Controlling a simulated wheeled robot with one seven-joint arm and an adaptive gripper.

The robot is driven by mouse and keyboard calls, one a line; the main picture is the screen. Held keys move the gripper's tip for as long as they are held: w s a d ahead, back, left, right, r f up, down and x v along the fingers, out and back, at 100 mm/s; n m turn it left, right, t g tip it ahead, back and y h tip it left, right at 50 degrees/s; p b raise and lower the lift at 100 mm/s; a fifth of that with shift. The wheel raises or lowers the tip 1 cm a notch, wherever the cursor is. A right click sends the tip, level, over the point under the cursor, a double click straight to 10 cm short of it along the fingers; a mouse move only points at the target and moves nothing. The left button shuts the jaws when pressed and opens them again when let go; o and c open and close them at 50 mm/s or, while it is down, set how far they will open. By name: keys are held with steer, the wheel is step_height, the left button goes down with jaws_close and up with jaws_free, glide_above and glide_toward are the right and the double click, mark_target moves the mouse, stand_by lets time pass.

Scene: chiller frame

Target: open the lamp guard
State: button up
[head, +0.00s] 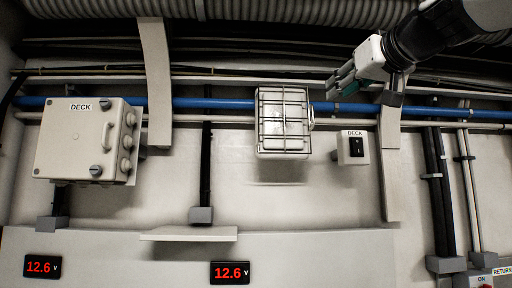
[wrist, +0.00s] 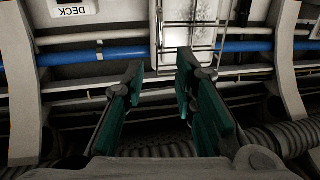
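The lamp guard (head: 284,90) is a pale wire cage over a rectangular white lamp (head: 272,110) on the wall, in the middle of the head view. It lies flat over the lamp's face, and a small loop or catch sticks out at its right edge. In the wrist view the guard (wrist: 190,22) is partly seen at the top edge, beyond the fingertips. My gripper (head: 340,86) is up and to the right of the guard, apart from it. In the wrist view my gripper (wrist: 160,66) has its two green-padded fingers spread with nothing between them.
A blue pipe (head: 225,103) runs across behind the lamp. A switch box marked DECK (head: 352,148) is right of the lamp, and a larger DECK box (head: 85,140) is far left. A curved rib (head: 389,170) stands under my wrist.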

mark_target(312, 110)
steer(key=w+a+p, duration=0.1)
steer(key=w, duration=0.3)
steer(key=w+p, duration=0.1)
steer(key=w, duration=0.4)
steer(key=w+a+p, duration=0.1)
steer(key=w+p, duration=0.1)
steer(key=w, duration=0.2)
steer(key=shift+w+a, duration=0.15)
steer(key=shift+a, duration=0.2)
jaws_close()
